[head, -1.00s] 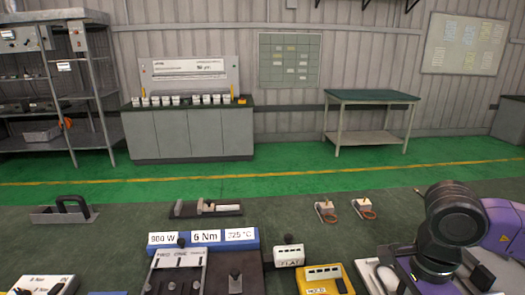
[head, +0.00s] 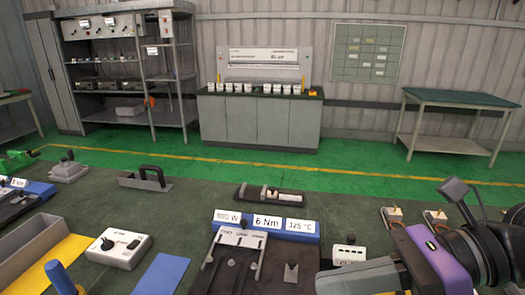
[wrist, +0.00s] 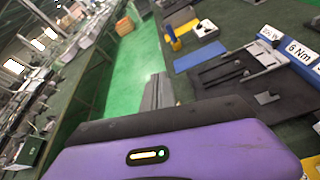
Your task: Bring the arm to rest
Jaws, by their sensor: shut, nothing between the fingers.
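My gripper (head: 330,283) is at the lower right of the head view, its pale fingers pointing left from a purple body with a small light. The fingers are together and empty. They overlap the near part of the bench in the picture; I cannot tell how high they are above it. In the wrist view the closed grey fingers (wrist: 158,88) project beyond the dark front edge, over the green floor in the picture. My arm's dark joints are folded at the right edge of the head view.
A blue block labelled 6 Nm (head: 265,224) stands behind a dark fixture (head: 235,262). A white switch box (head: 348,254) lies close to my gripper in the picture. Left are a white knob box (head: 118,246) and a handled tray (head: 146,180). Bare bench lies between.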

